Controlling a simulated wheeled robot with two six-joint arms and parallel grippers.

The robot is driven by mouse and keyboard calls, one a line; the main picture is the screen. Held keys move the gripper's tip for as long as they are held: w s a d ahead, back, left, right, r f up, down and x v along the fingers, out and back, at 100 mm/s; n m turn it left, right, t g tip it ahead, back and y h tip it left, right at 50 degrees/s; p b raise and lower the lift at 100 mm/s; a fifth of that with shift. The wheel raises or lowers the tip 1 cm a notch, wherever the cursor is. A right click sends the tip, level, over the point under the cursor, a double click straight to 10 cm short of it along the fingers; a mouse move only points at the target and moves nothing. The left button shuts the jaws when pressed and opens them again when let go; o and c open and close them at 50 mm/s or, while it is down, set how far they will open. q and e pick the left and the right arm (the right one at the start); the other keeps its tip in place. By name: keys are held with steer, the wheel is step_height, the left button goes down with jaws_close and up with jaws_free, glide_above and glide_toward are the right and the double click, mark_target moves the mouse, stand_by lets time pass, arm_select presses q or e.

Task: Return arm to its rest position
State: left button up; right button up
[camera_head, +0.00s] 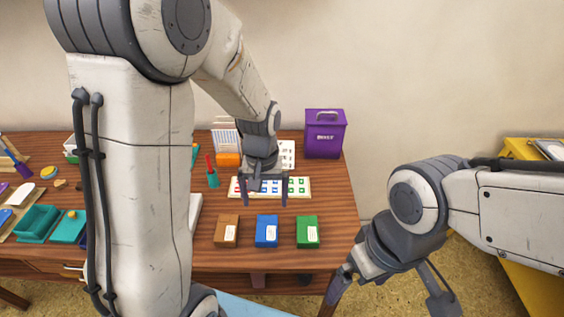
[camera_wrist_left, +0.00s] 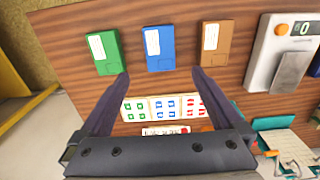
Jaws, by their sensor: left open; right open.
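My left gripper (camera_head: 264,203) is open and empty above the wooden table, over a white card (camera_head: 298,188) with coloured marks. In the left wrist view its two fingers (camera_wrist_left: 160,74) stand apart with nothing between them. A brown box (camera_head: 227,231), a blue box (camera_head: 266,231) and a green box (camera_head: 307,232) with white labels lie in a row on the table in front of it. My right gripper (camera_head: 388,292) is open and empty, off the table's right front corner, with its fingers spread wide.
A purple bin (camera_head: 325,134) stands at the table's back right. An orange block (camera_head: 228,160) and a teal holder (camera_head: 212,179) sit left of my left gripper. Teal trays (camera_head: 38,222) are at the far left. Yellow furniture (camera_head: 532,150) stands at right. My left arm hides part of the table.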

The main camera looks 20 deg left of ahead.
mark_target(267, 227)
arm_select(q)
step_height(267, 227, down, 12)
steer(key=shift+s+r+b, duration=0.1)
steer(key=shift+r+b, duration=0.05)
steer(key=shift+b, duration=0.45)
steer(key=shift+r, duration=1.55)
steer(key=shift+f, duration=0.15)
